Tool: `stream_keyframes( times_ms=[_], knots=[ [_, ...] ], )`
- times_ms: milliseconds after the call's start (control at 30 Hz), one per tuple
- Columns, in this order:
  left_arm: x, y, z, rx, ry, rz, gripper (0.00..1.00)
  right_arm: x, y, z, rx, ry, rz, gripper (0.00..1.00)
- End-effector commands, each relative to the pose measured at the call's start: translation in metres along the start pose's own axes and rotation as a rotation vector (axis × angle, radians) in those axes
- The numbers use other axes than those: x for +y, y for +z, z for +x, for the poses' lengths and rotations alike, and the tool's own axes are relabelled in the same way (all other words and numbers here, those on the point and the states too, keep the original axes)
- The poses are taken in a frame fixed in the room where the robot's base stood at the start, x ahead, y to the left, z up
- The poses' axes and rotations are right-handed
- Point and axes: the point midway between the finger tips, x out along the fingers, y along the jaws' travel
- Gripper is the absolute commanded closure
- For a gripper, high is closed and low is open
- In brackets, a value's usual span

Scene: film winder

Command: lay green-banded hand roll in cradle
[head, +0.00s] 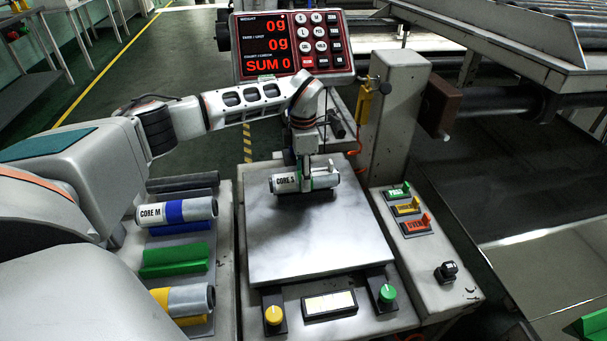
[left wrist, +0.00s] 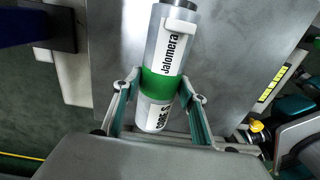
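The green-banded hand roll (head: 288,183), a silver cylinder marked CORE S, is over the scale plate (head: 310,245). A dark patch lies just below it; I cannot tell whether the roll touches the plate. My left gripper (head: 320,178) points down on it, its fingers on both sides of the green band. In the left wrist view the roll (left wrist: 163,70) sits between the fingertips (left wrist: 161,86), which look closed against it. A green cradle (head: 175,261) stands empty on the left rack, between the blue and yellow ones. My right gripper is not in view.
A blue-banded CORE M roll (head: 175,212) and a yellow-banded roll (head: 183,300) lie on the left rack. A red scale display (head: 292,47) reads 0g. A grey post (head: 395,115) and a button panel (head: 408,212) stand to the right. The front of the plate is clear.

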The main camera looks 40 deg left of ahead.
Motion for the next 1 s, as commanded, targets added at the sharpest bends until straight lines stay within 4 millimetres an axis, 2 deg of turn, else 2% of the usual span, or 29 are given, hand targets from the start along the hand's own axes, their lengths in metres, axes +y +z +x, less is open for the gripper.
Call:
stream_keyframes(
  times_ms=[33, 67, 467, 633, 1000],
  knots=[
    [0.000, 0.001, -0.001, -0.001, 0.001, 0.000, 0.44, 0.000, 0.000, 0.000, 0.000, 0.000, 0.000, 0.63],
    [0.000, 0.000, -0.001, -0.001, 0.001, 0.000, 0.40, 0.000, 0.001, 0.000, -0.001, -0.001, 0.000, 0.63],
    [0.000, 0.000, -0.004, 0.000, 0.001, 0.000, 0.40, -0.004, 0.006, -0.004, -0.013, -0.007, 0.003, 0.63],
    [0.001, 0.001, -0.027, -0.003, 0.003, 0.000, 0.40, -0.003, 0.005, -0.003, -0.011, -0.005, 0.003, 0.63],
    [0.001, 0.001, -0.099, -0.003, 0.003, 0.000, 0.40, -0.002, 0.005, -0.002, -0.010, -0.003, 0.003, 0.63]
  ],
)
